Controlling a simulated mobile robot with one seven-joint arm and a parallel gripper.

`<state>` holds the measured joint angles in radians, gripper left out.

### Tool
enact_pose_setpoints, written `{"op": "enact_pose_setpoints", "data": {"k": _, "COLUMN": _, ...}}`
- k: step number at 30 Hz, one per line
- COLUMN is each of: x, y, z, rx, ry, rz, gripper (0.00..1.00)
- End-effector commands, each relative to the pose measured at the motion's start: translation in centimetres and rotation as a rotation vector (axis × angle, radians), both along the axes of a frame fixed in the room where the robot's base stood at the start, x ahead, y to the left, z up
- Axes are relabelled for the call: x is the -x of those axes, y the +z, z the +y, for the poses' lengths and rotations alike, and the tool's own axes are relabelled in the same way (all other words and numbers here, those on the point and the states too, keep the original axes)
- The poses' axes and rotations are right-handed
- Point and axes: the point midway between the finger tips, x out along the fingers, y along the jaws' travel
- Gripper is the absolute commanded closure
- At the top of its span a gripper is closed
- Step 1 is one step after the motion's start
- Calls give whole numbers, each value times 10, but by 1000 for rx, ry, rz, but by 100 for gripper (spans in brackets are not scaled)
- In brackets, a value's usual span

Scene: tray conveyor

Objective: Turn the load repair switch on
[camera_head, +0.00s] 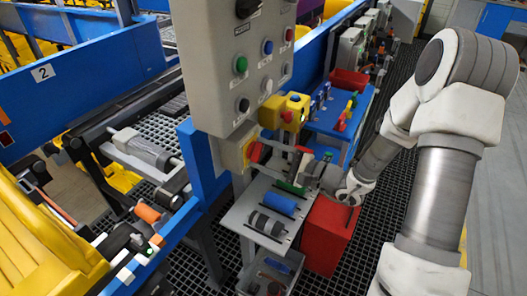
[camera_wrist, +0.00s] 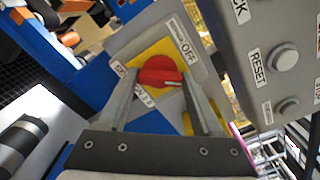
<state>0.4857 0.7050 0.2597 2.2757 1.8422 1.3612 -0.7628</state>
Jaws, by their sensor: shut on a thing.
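The switch is a round red knob (camera_wrist: 160,72) on a yellow plate (camera_wrist: 145,50), set in a grey box. In the wrist view an OFF label stands at its upper right, and smaller labels, hard to read, lie at its left and below. A pale mark on the knob points to the right. My gripper (camera_wrist: 163,78) has one finger on each side of the knob and is shut on it. In the head view the red knob (camera_head: 255,152) shows beside the yellow plate, partly hidden by my gripper (camera_head: 268,152).
A grey control panel (camera_head: 236,60) with several buttons hangs just above the switch; its RESET button (camera_wrist: 284,58) is close at right in the wrist view. A shelf (camera_head: 240,216) with cylinders and a red box (camera_head: 328,236) lie below. Blue conveyor frames flank the area.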

Motion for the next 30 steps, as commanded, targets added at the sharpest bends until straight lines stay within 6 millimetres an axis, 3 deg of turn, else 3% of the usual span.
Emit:
{"op": "enact_pose_setpoints", "data": {"k": 18, "x": 0, "y": 3, "z": 0, "rx": -319, "ry": -1, "rz": 482, "gripper": 88}}
{"op": "enact_pose_setpoints", "data": {"k": 30, "x": 0, "y": 1, "z": 0, "rx": -458, "ry": -2, "rz": 691, "gripper": 88}}
